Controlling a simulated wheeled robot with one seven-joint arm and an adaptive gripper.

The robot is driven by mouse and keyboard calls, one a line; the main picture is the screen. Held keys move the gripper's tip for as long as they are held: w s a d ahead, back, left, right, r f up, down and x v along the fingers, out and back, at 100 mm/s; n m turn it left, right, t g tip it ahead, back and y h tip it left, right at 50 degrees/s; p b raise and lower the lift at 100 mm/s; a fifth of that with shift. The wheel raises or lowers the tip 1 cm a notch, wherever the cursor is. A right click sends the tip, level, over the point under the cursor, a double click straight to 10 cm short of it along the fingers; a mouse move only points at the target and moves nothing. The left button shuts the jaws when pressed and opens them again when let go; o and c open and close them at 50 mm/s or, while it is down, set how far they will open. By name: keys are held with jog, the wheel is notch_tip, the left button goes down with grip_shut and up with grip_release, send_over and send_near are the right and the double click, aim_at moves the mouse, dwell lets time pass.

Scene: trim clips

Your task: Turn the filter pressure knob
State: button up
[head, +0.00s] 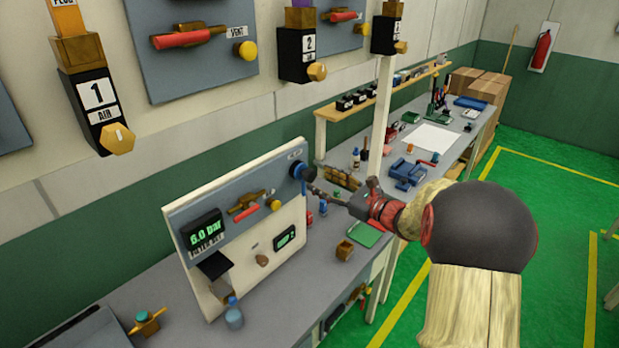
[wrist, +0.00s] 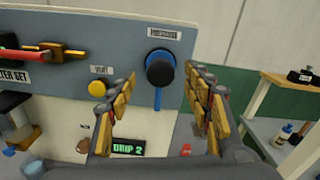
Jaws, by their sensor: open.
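The filter pressure knob (wrist: 160,68) is a round black knob with a blue part behind it and a blue strip hanging below, on the grey upper band of an upright panel (wrist: 115,28). A small label, too blurred to read surely, sits above it. In the head view the knob (head: 299,171) is at the panel's upper right corner. My gripper (head: 314,188) reaches it from the right. In the wrist view my gripper (wrist: 148,82) is open, with one finger on each side of the knob and gaps to both. Whether the fingertips reach the knob's depth is unclear.
A yellow knob (wrist: 97,88) is close to my left finger. A red-handled valve (wrist: 38,52) is further left. A green "DRIP 2" display (wrist: 128,149) is below. The panel stands on a grey bench (head: 275,300). A wooden shelf (wrist: 290,82) is at the right.

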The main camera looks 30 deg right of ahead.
aim_at(312, 177)
jog(key=shift+x, duration=2.7)
jog(key=shift+f, duration=0.1)
jog(key=c, duration=0.3)
jog(key=c, duration=0.8)
jog(key=shift+c, duration=0.3)
jog(key=shift+d+f+b, duration=0.1)
jog(key=shift+b, duration=0.35)
jog(key=n+b, duration=0.2)
jog(key=b, duration=0.1)
jog(key=shift+f, duration=0.1)
jog(key=n+b, duration=0.2)
jog(key=b, duration=0.3)
jog(key=shift+n, duration=0.4)
jog(key=shift+b, duration=0.3)
